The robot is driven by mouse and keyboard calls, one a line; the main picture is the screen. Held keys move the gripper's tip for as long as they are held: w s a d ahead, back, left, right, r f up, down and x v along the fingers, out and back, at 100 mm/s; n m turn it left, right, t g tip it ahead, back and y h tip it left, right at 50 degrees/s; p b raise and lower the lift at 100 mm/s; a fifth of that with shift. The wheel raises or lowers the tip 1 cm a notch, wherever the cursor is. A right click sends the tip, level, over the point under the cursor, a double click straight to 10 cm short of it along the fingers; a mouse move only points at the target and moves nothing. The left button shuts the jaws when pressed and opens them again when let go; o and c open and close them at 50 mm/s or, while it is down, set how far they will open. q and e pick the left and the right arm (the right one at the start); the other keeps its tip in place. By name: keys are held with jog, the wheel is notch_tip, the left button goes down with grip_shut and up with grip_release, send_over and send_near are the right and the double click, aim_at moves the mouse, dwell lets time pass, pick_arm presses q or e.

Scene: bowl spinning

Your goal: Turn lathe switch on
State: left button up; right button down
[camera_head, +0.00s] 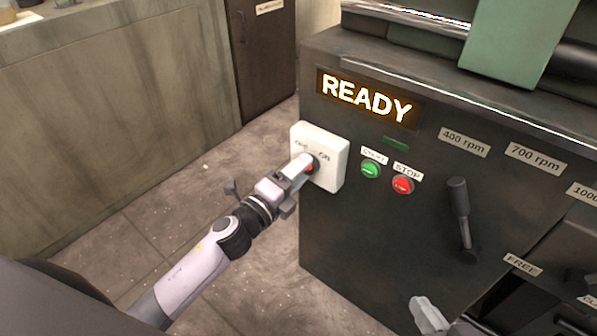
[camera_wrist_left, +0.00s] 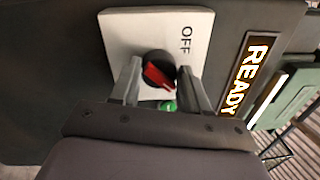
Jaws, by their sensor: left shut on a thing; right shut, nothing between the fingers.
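The lathe switch is a round black knob with a red pointer (camera_head: 309,169) on a white plate (camera_head: 335,173) at the lathe's left front. My left gripper (camera_head: 306,164) is at the knob, shut on it. In the left wrist view, its fingers (camera_wrist_left: 160,85) stand on either side of the switch knob (camera_wrist_left: 157,72). There the red pointer slants toward the lower right, away from the OFF label (camera_wrist_left: 186,40). The ON label (camera_head: 324,155) is partly hidden in the head view. My right gripper (camera_head: 428,314) is shut and empty at the bottom edge, apart from the switch.
An orange READY display (camera_head: 366,98) is lit above the switch. Green start (camera_head: 370,169) and red stop (camera_head: 402,185) buttons sit right of the plate. A dark lever (camera_head: 461,215) sticks out further right. The floor (camera_head: 130,255) left of the lathe is clear.

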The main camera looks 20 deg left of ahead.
pick_arm(q)
jog(key=shift+f, duration=0.1)
dwell(0.4)
jog(key=o, duration=1)
jog(key=shift+o, duration=0.2)
jog(key=shift+s, duration=0.1)
jog(key=v, duration=0.7)
